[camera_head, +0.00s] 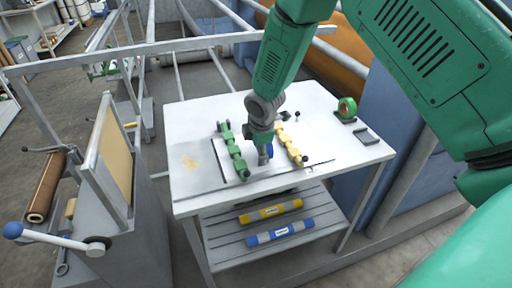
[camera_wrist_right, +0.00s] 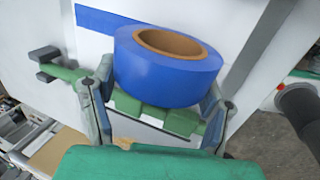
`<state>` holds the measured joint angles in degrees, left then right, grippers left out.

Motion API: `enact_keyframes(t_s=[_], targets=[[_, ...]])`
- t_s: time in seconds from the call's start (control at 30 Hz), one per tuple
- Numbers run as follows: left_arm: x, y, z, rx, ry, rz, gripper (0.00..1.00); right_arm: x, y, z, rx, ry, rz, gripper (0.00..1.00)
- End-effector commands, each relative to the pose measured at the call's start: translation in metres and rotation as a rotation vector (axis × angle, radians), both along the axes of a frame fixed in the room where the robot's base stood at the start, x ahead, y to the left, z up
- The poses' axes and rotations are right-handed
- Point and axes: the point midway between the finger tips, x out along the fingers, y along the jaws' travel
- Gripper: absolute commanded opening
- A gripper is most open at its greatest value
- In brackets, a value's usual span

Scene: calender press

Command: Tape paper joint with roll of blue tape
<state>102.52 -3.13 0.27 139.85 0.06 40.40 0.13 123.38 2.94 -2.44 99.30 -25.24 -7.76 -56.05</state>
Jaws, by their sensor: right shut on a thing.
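My right gripper (camera_head: 264,157) is low over the white table (camera_head: 190,120), between a green segmented bar (camera_head: 236,155) and a yellow segmented bar (camera_head: 291,147). It is shut on the roll of blue tape (camera_wrist_right: 170,75), which shows between its fingers with a brown core in the right wrist view. In the head view only a small blue part of the roll (camera_head: 270,150) shows beside the gripper. A flat blue strip (camera_wrist_right: 95,20) lies on the white surface behind the roll. I cannot tell whether it joins the roll. The paper joint is not clear. My left gripper is out of view.
A yellow-banded roll (camera_head: 270,211) and a blue-banded roll (camera_head: 280,234) lie on the lower shelf. A grey machine with a blue-knobbed lever (camera_head: 13,230) stands left.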

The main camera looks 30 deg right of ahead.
Motion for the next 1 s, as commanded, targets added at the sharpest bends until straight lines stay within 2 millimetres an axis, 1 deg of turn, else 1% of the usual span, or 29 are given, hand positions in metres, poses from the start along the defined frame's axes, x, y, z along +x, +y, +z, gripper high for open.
enact_keyframes(t_s=[0.13,0.53,0.8,1.0], targets=[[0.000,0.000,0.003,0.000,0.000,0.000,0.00,-0.007,0.001,-0.001,-0.001,0.005,-0.001,0.45],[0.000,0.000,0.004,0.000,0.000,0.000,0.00,-0.009,0.002,-0.001,0.000,0.005,0.000,0.45],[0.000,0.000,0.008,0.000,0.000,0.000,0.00,-0.018,0.004,0.000,0.000,0.006,0.001,0.45],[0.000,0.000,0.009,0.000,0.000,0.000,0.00,-0.019,0.004,0.000,0.000,0.004,0.000,0.45]])
